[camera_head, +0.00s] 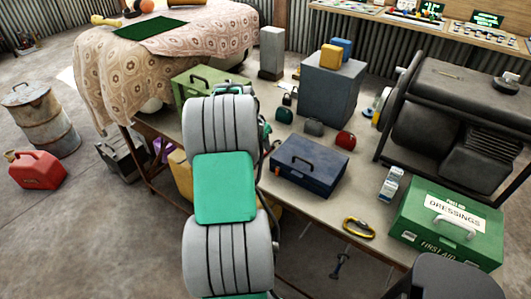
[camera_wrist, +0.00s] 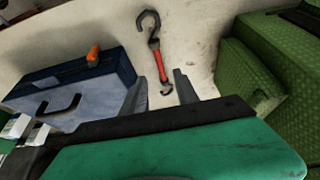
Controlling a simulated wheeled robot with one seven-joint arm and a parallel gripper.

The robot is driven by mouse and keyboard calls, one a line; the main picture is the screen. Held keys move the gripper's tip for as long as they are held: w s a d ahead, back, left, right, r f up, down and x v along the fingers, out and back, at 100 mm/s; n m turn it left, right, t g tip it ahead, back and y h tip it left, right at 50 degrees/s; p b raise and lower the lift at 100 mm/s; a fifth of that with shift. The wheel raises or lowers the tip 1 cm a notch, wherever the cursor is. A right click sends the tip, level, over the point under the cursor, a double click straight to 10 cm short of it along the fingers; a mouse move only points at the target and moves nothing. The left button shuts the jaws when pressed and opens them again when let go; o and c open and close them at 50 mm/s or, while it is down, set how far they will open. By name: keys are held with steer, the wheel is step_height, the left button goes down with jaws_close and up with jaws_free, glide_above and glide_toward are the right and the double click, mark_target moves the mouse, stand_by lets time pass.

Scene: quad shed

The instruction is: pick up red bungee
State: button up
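The red bungee (camera_wrist: 162,67) lies on the pale bench top in the wrist view. It is a short red cord with a dark hook at each end, the larger hook farther away. My gripper (camera_wrist: 160,88) is open, with one finger on each side of the bungee's near hook in the picture. Nothing shows between the fingers except the bench and this hook; the height of the fingers above it is hard to judge. In the head view my arm blocks the gripper, and I cannot make out the bungee there.
A blue toolbox (camera_wrist: 80,88) is left of my gripper, with a small orange item (camera_wrist: 93,56) at its far edge. A green patterned box (camera_wrist: 257,76) is close on the right. The head view also shows a first aid box (camera_head: 447,222), a yellow carabiner (camera_head: 359,229) and a generator (camera_head: 450,120).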

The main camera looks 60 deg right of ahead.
mark_target(265, 153)
steer(key=p+x, duration=0.1)
steer(key=x, duration=0.5)
steer(key=shift+f, duration=0.1)
steer(key=shift+a, duration=0.1)
jaws_close()
steer(key=shift+w, duration=0.1)
